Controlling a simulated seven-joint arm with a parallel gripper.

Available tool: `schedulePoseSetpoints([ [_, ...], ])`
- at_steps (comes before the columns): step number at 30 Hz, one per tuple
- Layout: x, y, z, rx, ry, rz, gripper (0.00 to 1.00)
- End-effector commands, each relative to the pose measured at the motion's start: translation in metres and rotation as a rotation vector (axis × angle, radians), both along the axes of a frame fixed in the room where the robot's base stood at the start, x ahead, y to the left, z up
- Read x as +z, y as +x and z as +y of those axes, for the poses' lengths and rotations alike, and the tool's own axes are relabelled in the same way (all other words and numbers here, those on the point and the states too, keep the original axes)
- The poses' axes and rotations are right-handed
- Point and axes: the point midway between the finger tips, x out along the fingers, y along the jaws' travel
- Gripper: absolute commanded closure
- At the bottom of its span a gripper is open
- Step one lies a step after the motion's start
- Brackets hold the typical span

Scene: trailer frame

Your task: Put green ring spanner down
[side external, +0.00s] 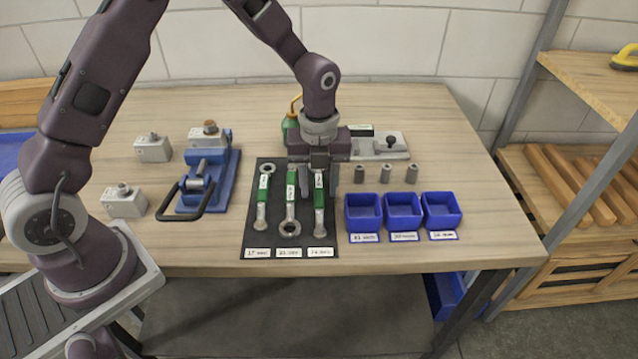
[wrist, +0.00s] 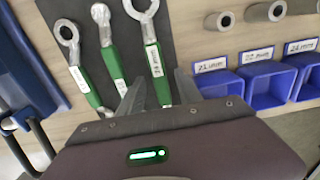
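Three spanners with green handles lie side by side on a dark mat (side external: 250,238). They are the left spanner (side external: 262,197), the middle spanner (side external: 290,206) and the right spanner (side external: 319,205). In the wrist view, the left spanner (wrist: 78,70) has a ring at its far end. My gripper (side external: 318,190) is low over the right spanner with its fingers on either side of that handle. The wrist view shows my gripper (wrist: 158,92) open, with gaps beside the handle of the right spanner (wrist: 156,70). My gripper hides part of the right spanner.
Three blue bins (side external: 403,211) stand right of the mat, with several grey sockets (side external: 385,174) behind them. A blue clamp fixture (side external: 207,178) and grey blocks (side external: 124,202) stand to the left. A green bottle (side external: 290,125) is behind my gripper. The wooden table's (side external: 430,120) right part is clear.

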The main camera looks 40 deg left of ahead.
Motion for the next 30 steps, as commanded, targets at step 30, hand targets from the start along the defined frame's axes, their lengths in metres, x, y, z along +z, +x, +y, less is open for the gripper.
schedulePoseSetpoints([
  [30, 0.129, -0.004, 0.0, 0.032, 0.002, -0.009, 0.59],
])
